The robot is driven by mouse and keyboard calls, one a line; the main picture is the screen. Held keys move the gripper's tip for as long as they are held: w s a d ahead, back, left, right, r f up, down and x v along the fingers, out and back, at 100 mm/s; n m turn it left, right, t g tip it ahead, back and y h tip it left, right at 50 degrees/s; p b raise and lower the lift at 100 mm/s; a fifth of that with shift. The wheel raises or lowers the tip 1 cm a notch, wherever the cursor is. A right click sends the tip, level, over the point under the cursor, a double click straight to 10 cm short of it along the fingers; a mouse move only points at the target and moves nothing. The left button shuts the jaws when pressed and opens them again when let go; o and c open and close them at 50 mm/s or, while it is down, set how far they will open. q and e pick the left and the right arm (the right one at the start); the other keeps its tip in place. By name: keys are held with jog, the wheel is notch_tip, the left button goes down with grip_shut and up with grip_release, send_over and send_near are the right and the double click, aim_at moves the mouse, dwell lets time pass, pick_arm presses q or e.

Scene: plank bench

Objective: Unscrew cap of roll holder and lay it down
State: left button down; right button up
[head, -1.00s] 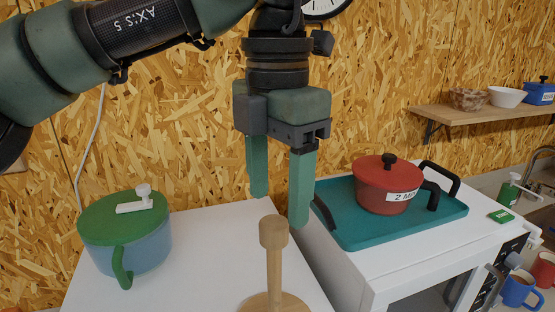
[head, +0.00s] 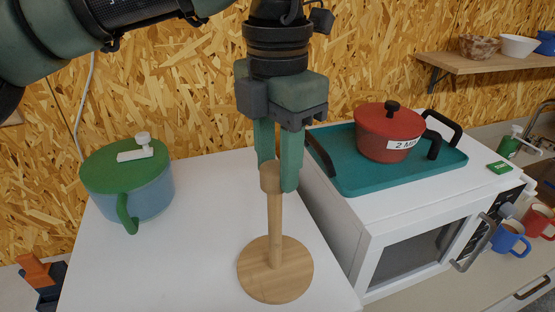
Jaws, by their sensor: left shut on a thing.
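The wooden roll holder (head: 276,262) stands upright on the white surface, with a round base and a thin post. Its wider wooden cap (head: 270,180) is at the top of the post. My left gripper (head: 278,183) points down from above and is shut on the cap, one green finger on each side. The cap still sits on the post, and the right finger covers part of its side. My right gripper is not in view.
A blue pot with a green lid (head: 125,175) stands at the left of the white surface (head: 200,262). A red pot (head: 388,132) sits on a teal tray (head: 345,175) on a white oven at the right. Mugs (head: 509,238) stand further right.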

aim_at(277, 166)
pick_arm(q)
jog(key=shift+r, duration=0.1)
jog(key=shift+r+p, duration=1.85)
jog(key=shift+r, duration=0.55)
